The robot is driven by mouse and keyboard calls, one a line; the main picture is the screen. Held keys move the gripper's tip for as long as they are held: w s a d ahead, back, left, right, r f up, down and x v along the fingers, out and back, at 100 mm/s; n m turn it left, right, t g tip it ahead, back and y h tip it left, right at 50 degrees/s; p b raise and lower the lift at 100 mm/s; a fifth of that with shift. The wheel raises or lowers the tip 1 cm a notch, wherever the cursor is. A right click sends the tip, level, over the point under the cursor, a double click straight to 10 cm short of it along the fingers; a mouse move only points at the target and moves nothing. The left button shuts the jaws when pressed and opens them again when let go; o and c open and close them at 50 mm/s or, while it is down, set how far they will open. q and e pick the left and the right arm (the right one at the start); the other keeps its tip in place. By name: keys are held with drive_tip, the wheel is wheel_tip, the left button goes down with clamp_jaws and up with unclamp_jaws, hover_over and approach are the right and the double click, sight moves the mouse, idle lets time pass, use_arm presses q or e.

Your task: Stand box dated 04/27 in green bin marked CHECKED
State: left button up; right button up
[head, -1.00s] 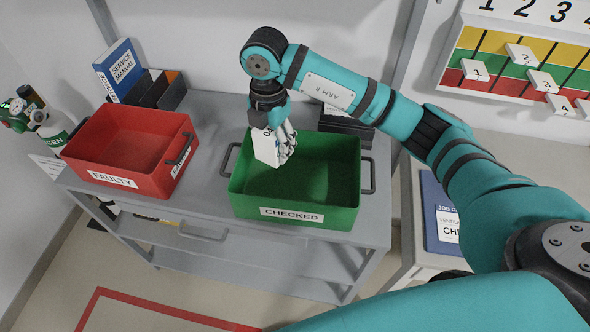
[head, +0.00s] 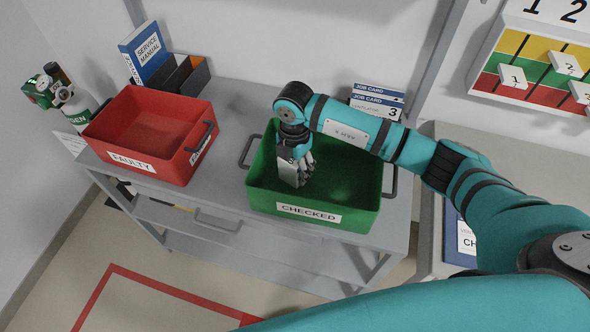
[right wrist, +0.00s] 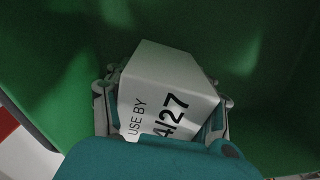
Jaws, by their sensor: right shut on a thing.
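The green bin marked CHECKED (head: 345,222) stands on the grey cart, its label facing front. My right gripper (head: 302,178) reaches down inside its left half, shut on a white box (head: 288,170). In the right wrist view the box (right wrist: 165,85) sits between the fingers, and its printing reads USE BY with 4/27 showing; the first digit is hidden. Green bin wall and floor surround it. I cannot tell whether the box touches the floor. My left gripper is not in view.
A red bin marked FAULTY (head: 135,165) stands left of the green bin on the cart (head: 225,185). Behind are a service manual (head: 147,50), a dark file holder (head: 182,75) and job cards (head: 378,98). The green bin otherwise looks empty.

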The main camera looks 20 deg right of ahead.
wheel_tip(320, 180, down, 2)
drive_tip(key=shift+f, duration=0.35)
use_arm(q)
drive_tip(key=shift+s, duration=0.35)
use_arm(e)
drive_tip(key=o, duration=1.2)
drive_tip(key=shift+r, duration=0.1)
drive_tip(key=shift+c, duration=0.2)
drive_tip(key=shift+r, duration=0.2)
drive_tip(key=shift+w+r, duration=0.1)
drive_tip(key=shift+r, duration=0.15)
wheel_tip(320, 180, up, 12)
drive_tip(key=shift+f+b, duration=0.25)
drive_tip(key=shift+b, duration=0.9)
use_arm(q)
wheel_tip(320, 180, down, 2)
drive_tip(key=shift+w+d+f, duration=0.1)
use_arm(e)
drive_tip(key=shift+f, duration=0.1)
